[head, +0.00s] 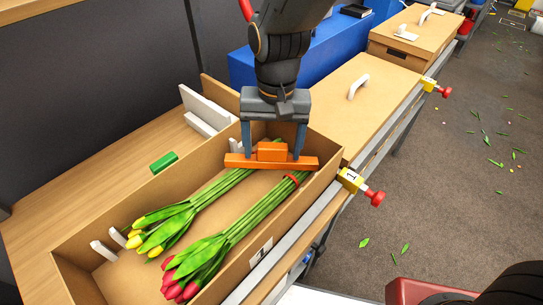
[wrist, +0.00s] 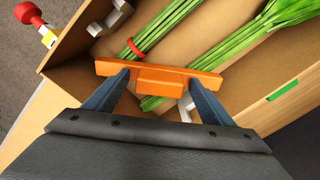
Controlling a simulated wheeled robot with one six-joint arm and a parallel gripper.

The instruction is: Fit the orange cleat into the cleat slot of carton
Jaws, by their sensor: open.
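The orange cleat (head: 270,160) is a flat bar with a raised block at its middle. It lies crosswise in the near carton (head: 318,180), over the tulip stems at the carton's far end. My gripper (head: 272,148) is open, its two blue fingers reaching down on either side of the raised block. In the wrist view the cleat (wrist: 160,77) shows across the fingertips, with visible gaps beside the block. A white bracket (head: 234,145) shows by the cleat's left end; it also shows in the wrist view (wrist: 186,106). Whether the cleat is seated in a slot cannot be told.
Yellow tulips (head: 160,225) and red tulips (head: 205,255) lie in the carton, with white brackets (head: 103,250) at its near left. A green block (head: 163,162) and white L-shaped piece (head: 208,112) are on the left. A closed carton (head: 365,95) stands behind.

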